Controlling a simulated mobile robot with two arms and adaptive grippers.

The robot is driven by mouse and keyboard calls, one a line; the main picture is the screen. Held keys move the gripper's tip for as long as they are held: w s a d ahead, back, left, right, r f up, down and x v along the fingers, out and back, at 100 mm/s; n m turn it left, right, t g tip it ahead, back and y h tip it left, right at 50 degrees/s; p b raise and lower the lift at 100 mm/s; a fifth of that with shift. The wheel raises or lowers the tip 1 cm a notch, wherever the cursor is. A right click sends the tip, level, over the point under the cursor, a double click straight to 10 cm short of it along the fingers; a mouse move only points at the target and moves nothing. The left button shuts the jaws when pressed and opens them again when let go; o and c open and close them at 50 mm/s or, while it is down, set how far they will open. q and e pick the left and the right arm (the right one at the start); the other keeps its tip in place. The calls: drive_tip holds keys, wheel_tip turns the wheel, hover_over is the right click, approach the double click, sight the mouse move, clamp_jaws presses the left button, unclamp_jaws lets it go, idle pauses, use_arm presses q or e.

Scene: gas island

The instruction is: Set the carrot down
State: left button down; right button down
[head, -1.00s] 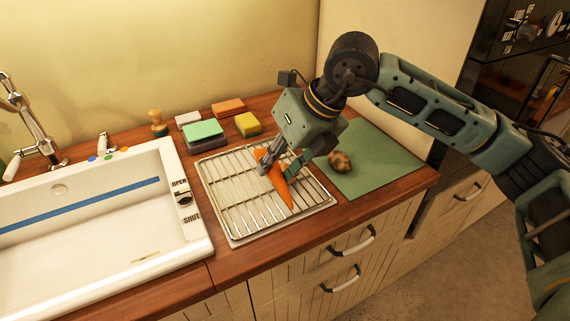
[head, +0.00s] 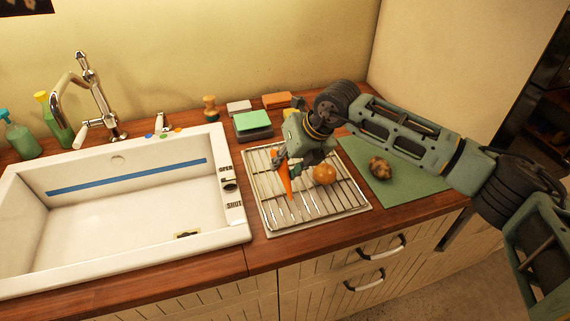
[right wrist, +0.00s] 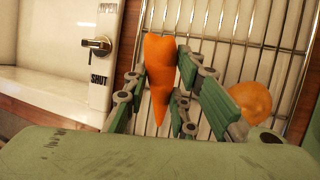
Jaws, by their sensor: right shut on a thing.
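The orange carrot (head: 287,180) is at my right gripper (head: 287,166), over the left part of the wire drying rack (head: 345,206). In the right wrist view the carrot (right wrist: 160,72) stands between the green fingers of the right gripper (right wrist: 160,98), which is shut on it. Its tip points toward the wrist camera. I cannot tell whether the carrot touches the rack wires. My left gripper is not in view.
A round orange-brown vegetable (head: 325,174) sits on the rack beside the gripper. A dark brown potato-like thing (head: 380,168) lies on the green mat (head: 418,186). The white sink (head: 120,215) is left of the rack. Sponges (head: 252,121) lie behind it.

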wheel_tip(320, 180, down, 2)
drive_tip(key=shift+p, duration=0.3)
drive_tip(key=shift+f, duration=0.25)
drive_tip(key=c, duration=1.5)
unclamp_jaws()
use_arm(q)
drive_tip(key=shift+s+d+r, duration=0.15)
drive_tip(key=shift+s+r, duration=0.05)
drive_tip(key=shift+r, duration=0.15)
use_arm(e)
drive_tip(key=shift+o, duration=0.2)
drive_tip(key=shift+r, duration=0.25)
drive_tip(key=shift+d+r+b, duration=0.3)
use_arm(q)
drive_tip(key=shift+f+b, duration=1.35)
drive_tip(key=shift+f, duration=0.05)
use_arm(e)
drive_tip(key=v, duration=1.1)
